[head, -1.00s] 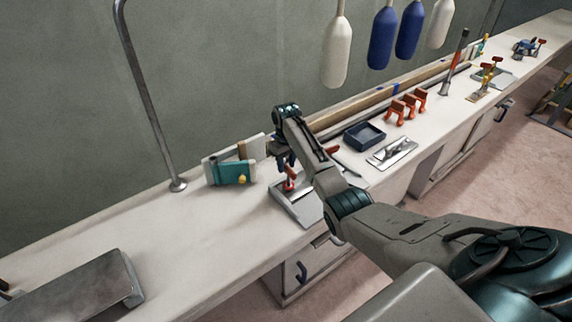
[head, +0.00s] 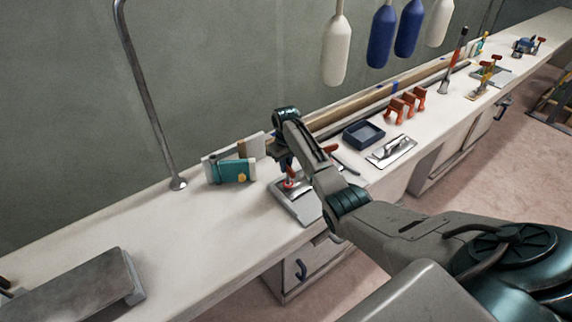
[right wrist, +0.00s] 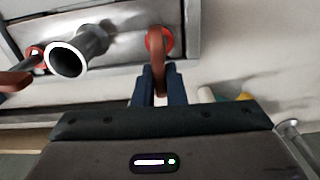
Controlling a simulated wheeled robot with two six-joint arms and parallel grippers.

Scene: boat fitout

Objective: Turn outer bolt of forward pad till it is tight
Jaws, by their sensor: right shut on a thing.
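The pad is a grey metal plate (head: 297,205) on the bench near its front edge; the plate (right wrist: 100,60) also fills the upper left of the right wrist view. An upright metal tube (right wrist: 80,51) stands on it. A bolt with a red round base and orange-brown handle (right wrist: 157,45) is between the blue fingers of my right gripper (right wrist: 158,90), which is shut on the handle. A second bolt with a similar handle (right wrist: 15,80) is at the left, free. In the head view my right gripper (head: 289,172) is over the plate, partly hidden by my arm. My left gripper is out of view.
A teal block with a yellow knob (head: 230,172) stands left of the pad. A grey metal box (head: 75,290) is at lower left. Bench between box and pad is clear.

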